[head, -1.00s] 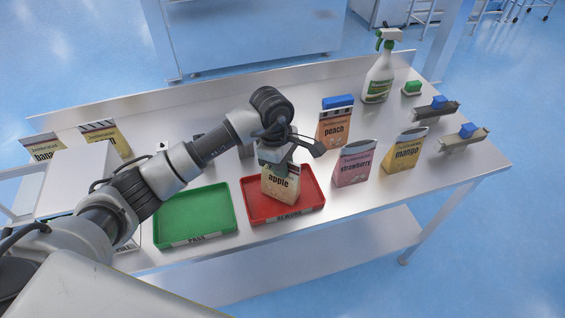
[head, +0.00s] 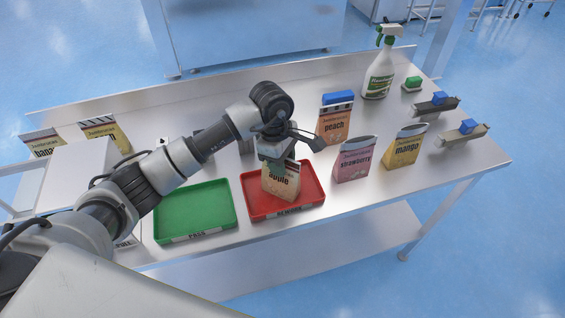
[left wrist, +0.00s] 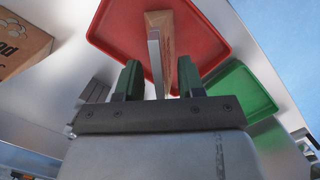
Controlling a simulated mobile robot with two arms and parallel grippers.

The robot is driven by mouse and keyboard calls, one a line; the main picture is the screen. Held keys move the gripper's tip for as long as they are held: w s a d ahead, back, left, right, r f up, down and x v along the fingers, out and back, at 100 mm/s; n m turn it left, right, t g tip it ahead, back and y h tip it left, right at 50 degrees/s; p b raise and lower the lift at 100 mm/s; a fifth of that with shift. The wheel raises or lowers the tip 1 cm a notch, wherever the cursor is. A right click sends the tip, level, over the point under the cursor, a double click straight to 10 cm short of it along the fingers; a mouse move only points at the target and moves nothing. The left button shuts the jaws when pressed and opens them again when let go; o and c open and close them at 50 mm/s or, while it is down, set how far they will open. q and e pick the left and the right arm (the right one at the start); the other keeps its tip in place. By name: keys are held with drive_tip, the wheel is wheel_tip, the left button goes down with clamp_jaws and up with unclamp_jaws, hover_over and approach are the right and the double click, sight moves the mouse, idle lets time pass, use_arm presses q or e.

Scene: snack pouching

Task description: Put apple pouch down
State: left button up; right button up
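The apple pouch (head: 283,184), tan with a dark label, stands in the red REWORK tray (head: 317,190), leaning slightly. My left gripper (head: 279,163) is over its top, fingers pointing down. In the left wrist view the apple pouch (left wrist: 169,45) lies between the two fingers of the left gripper (left wrist: 160,75). The fingers are apart, with a gap showing beside the pouch. The red tray (left wrist: 115,30) is beneath it. My right gripper is not in view.
The empty green PASS tray (head: 195,208) is left of the red tray. Peach (head: 334,122), strawberry (head: 355,160) and mango (head: 405,150) pouches stand to the right. A spray bottle (head: 378,78) stands behind them. Bare table lies between the red tray and the strawberry pouch.

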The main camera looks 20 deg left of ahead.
use_arm(q)
drive_tip(key=r+b, duration=0.1)
drive_tip(key=r, duration=0.2)
drive_tip(key=a+r+b, duration=0.1)
drive_tip(key=r, duration=0.3)
drive_tip(key=r+b, duration=0.1)
drive_tip(key=r, duration=0.2)
drive_tip(key=shift+w+a+r, duration=0.2)
drive_tip(key=shift+a, duration=0.1)
drive_tip(key=shift+r, duration=0.4)
